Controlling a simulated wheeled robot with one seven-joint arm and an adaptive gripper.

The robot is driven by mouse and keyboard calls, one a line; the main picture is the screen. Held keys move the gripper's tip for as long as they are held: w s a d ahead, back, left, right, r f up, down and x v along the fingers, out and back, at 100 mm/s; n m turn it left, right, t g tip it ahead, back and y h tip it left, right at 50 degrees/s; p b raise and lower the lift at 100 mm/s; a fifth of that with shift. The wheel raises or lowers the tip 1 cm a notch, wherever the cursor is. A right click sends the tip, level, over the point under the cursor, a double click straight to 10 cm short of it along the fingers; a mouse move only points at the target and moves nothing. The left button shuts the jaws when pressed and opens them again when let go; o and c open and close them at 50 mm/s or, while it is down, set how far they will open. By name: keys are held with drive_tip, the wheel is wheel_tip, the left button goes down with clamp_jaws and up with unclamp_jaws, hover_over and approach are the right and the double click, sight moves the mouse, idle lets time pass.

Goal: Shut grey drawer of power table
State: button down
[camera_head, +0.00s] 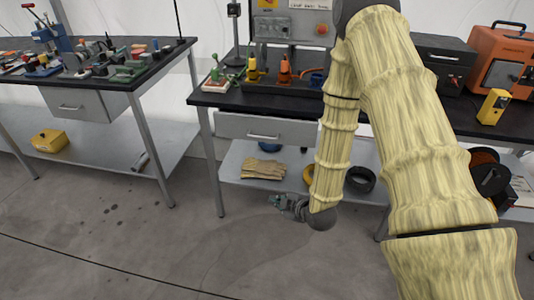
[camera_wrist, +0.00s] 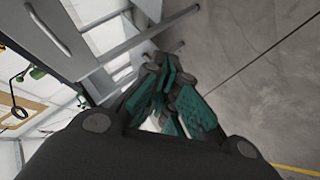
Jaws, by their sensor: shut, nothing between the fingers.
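The power table (camera_head: 208,100) has a black top and stands right of centre in the head view, partly behind my arm. Its grey drawer (camera_head: 235,125) hangs under the top and has a bar handle on its front. How far the drawer stands out is hard to tell. My gripper (camera_head: 277,200) is shut and empty, low in front of the table and apart from the drawer. In the wrist view my gripper's teal fingers (camera_wrist: 168,95) are together. A grey drawer front (camera_wrist: 30,45) with a handle shows there at the upper left.
A second table (camera_head: 150,70) with another grey drawer (camera_head: 75,104) stands at the left, covered with tools. Gloves (camera_head: 263,169) and a black ring (camera_head: 360,180) lie on the power table's lower shelf. The floor (camera_head: 130,240) in front is clear.

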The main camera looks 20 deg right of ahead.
sight(270, 138)
drive_tip(key=w+d+r+n+t+y+b, duration=0.1)
drive_tip(key=w+d+r+n+t+b, duration=0.3)
drive_tip(key=w+r+n, duration=0.45)
drive_tip(key=w+d+m+t+p, duration=0.1)
drive_tip(key=w+m, duration=0.1)
drive_tip(key=w, duration=1)
drive_tip(key=shift+w+f, duration=0.3)
drive_tip(key=shift+w, duration=0.05)
drive_tip(key=w+d, duration=0.1)
drive_tip(key=w+d+b, duration=0.1)
drive_tip(key=w, duration=0.1)
drive_tip(key=shift+w+d, duration=0.4)
drive_tip(key=shift+w, duration=0.1)
drive_tip(key=shift+r, duration=0.2)
drive_tip(key=shift+w+d+r, duration=0.1)
